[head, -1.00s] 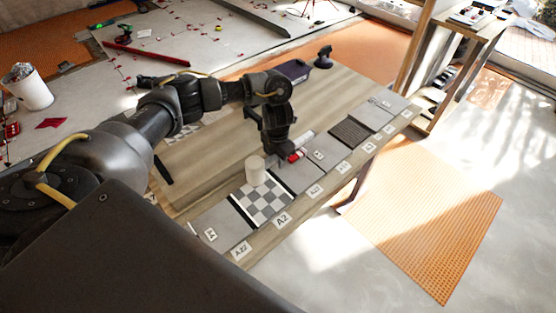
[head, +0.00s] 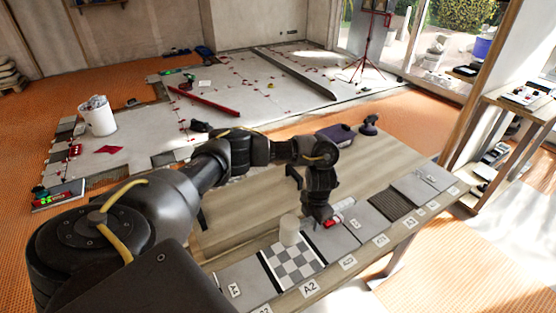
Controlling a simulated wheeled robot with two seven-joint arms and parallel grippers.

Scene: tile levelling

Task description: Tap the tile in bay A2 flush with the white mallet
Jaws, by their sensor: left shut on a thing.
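The grey-and-white checkered tile (head: 292,264) lies in the bay labelled A2 on the wooden bench. The white mallet's pale cylindrical head (head: 289,229) stands at the far edge of this tile; I cannot tell whether it touches. My left gripper (head: 318,218) is just right of the head, pointing down and shut on the mallet, whose handle is mostly hidden by the gripper. The tile's height against its neighbours cannot be told at this size. My right gripper is not in view.
Plain grey tiles lie on both sides, one (head: 243,284) at left, with a dark ribbed tile (head: 391,206) farther right. A red-and-white item (head: 334,219) is beside my gripper. A dark purple object (head: 335,135) and a black suction-cup-like tool (head: 369,124) stand at the bench's far end.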

